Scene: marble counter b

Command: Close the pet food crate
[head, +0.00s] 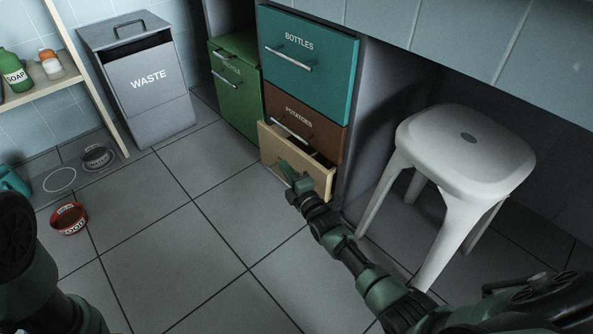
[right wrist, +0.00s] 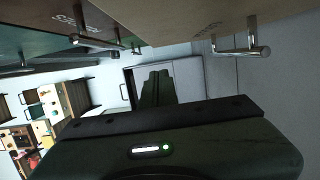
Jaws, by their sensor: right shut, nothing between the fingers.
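The pet food crate appears to be the pale wooden bottom drawer (head: 316,180) under the brown one in the head view. It is pulled partly out, and a dark gap shows behind its front panel. A pale panel with a metal handle (right wrist: 240,51) fills the upper right of the right wrist view; its small lettering is too blurred to read. My right gripper (head: 284,166) is shut and empty in front of the drawer's front. I cannot tell if it touches. Its fingers (right wrist: 155,88) also show in the right wrist view. My left gripper is out of view.
The brown POTATOES drawer (head: 328,139) and teal BOTTLES drawer (head: 335,75) above look shut. A green bin unit (head: 232,105) stands left of them, a white stool (head: 468,145) right. A red food bowl (head: 69,218) lies at left. The middle floor is clear.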

